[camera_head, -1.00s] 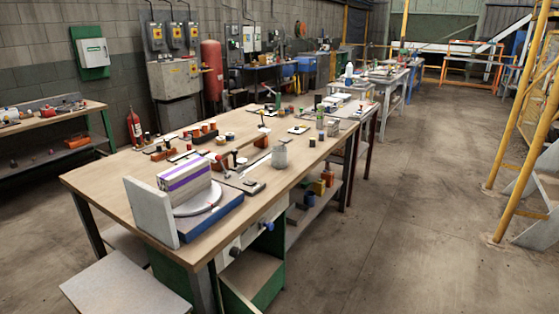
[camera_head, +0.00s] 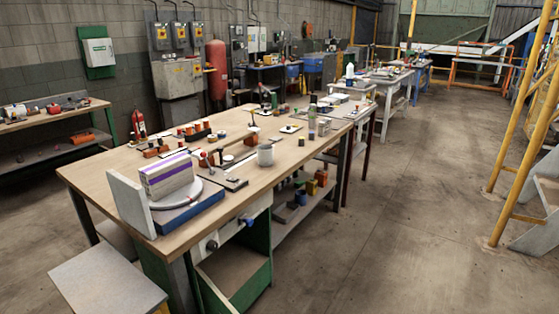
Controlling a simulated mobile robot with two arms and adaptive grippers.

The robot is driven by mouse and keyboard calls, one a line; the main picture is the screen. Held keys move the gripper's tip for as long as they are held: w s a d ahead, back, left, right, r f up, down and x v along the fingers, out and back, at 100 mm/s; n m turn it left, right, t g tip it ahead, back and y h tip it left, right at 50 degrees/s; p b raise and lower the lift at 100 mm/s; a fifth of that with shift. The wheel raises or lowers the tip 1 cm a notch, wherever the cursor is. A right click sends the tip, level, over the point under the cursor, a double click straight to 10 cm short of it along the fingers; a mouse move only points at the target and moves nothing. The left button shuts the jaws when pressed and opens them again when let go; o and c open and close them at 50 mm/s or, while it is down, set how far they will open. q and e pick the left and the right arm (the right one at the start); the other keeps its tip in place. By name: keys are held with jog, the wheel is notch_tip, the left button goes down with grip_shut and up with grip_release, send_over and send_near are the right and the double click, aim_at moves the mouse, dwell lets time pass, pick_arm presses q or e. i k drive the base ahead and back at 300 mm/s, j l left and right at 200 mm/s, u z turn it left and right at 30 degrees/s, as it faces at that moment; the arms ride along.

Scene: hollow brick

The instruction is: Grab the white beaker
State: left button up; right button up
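Neither of my grippers is in view, and nothing is seen touching the vessel.
A purple-striped white block (camera_head: 166,175) sits on a round plate over a blue base (camera_head: 190,212) at the bench's near end, beside an upright grey slab (camera_head: 130,203). Small tools crowd the bench behind. A stool (camera_head: 105,280) stands in front. The floor (camera_head: 400,230) to the right is clear.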

aim_at(265, 156)
jog(key=i+l, duration=0.1)
jog(key=l, duration=0.6)
jog(key=i+l+u, duration=0.15)
jog(key=l, duration=1.25)
jog(key=i+l+u, duration=0.15)
jog(key=i+l, duration=0.4)
jog(key=i, duration=0.2)
jog(key=i+l+u, duration=0.15)
jog(key=i+l, duration=0.55)
jog(key=i+j, duration=0.05)
